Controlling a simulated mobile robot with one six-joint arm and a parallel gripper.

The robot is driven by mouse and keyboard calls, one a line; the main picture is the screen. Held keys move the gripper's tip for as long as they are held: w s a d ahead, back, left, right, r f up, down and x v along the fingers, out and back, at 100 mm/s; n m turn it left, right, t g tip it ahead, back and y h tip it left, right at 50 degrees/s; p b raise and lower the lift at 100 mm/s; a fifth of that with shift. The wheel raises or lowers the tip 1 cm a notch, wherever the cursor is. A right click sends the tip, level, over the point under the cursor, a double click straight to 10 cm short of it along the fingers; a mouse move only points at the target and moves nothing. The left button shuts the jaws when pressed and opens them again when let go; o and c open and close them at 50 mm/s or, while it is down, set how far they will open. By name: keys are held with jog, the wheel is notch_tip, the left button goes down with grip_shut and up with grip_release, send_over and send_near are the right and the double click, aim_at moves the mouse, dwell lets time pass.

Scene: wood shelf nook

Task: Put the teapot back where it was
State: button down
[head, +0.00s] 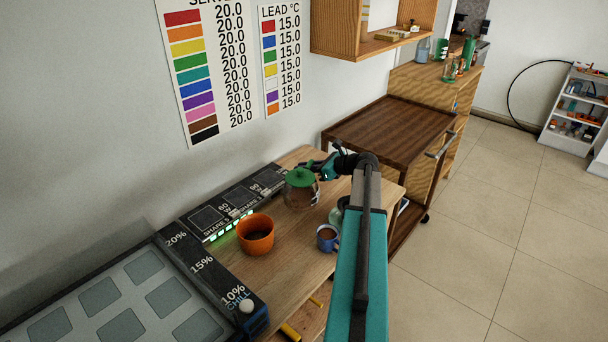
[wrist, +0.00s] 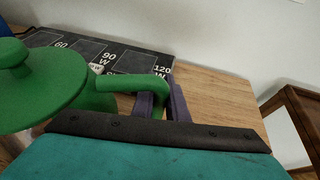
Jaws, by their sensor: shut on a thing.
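The teapot (head: 300,194) has a clear body with brown contents and a green lid. In the head view it is upright over the wooden table, just right of the black panel; I cannot tell whether its base touches the wood. My gripper (head: 322,168) reaches it from behind and right. In the wrist view the teapot's green lid (wrist: 42,82) fills the left side. The purple fingers of my gripper (wrist: 162,104) are shut on the green handle (wrist: 137,86). The lower body is mostly hidden there.
A black panel (head: 214,220) with marked squares runs along the wall. An orange pot (head: 256,236) and a blue mug (head: 327,238) with brown contents stand in front of the teapot. Another object is partly hidden behind my arm. A brown wooden cart (head: 385,128) stands beyond the table.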

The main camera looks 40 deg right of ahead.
jog(key=shift+f+p, duration=0.55)
jog(key=shift+f, duration=1)
jog(key=c, duration=1.7)
grip_release()
jog(key=shift+c, duration=0.2)
jog(key=shift+f+b, duration=0.2)
jog(key=shift+b, duration=0.4)
jog(key=b+v, duration=0.1)
jog(key=v, duration=1.3)
jog(key=shift+a+b, duration=0.3)
jog(key=shift+a, duration=0.05)
jog(key=shift+r, duration=0.1)
